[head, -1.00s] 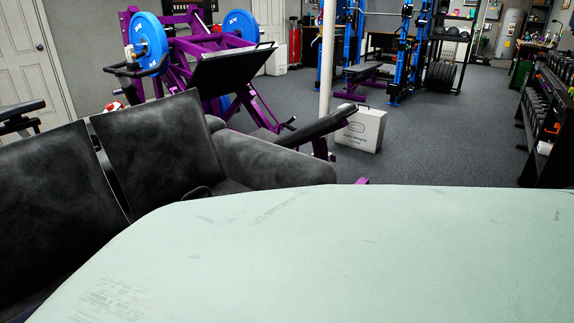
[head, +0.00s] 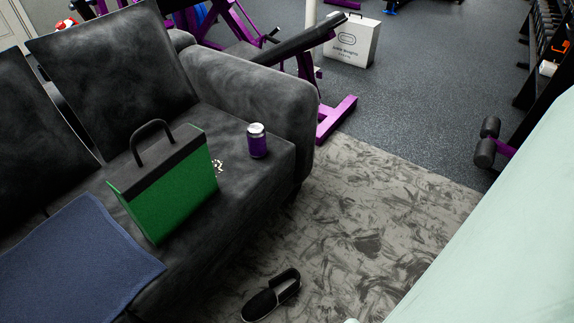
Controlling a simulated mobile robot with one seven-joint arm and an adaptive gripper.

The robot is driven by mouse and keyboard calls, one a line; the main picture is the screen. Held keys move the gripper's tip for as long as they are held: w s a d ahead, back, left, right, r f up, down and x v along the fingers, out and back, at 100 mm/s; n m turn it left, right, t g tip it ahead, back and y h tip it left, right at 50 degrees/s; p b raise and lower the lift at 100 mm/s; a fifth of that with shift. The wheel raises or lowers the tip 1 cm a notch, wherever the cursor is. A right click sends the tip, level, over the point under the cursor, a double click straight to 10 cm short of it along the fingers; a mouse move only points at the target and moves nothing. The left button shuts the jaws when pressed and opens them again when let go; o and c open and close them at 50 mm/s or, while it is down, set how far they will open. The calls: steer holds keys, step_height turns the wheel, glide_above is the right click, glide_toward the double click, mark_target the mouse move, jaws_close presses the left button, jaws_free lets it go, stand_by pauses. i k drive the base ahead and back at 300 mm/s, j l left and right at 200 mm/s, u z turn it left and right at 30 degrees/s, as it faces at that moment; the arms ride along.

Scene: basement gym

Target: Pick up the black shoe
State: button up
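A black slip-on shoe (head: 270,295) with a pale sole edge lies on the patterned grey rug, at the bottom middle of the head view. It sits on the floor in front of the dark couch. A large pale green surface (head: 510,220) fills the lower right of the view, apart from the shoe. My gripper is not in view.
The dark couch (head: 255,95) holds a green bag (head: 175,195), a purple can (head: 257,141) and a blue towel (head: 75,265). The rug (head: 370,215) is open right of the shoe. Purple gym equipment (head: 338,118) and a white box (head: 352,42) stand behind.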

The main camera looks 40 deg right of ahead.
mark_target(281, 287)
steer(key=k+l+z, duration=0.25)
steer(key=k, duration=0.15)
steer(key=k+l+z, duration=0.25)
steer(key=i+l, duration=0.15)
steer(key=l, duration=0.25)
steer(key=i+l+u, duration=0.15)
steer(key=l, duration=0.3)
steer(key=i+l, duration=0.2)
steer(key=l, duration=0.2)
steer(key=i+l+u, duration=0.15)
steer(key=l, duration=0.3)
steer(key=i+l, duration=0.1)
steer(key=l, duration=0.35)
steer(key=i+l+u, duration=0.15)
steer(key=l, duration=0.3)
steer(key=i+l+u, duration=0.1)
steer(key=j, duration=0.2)
steer(key=i, duration=0.05)
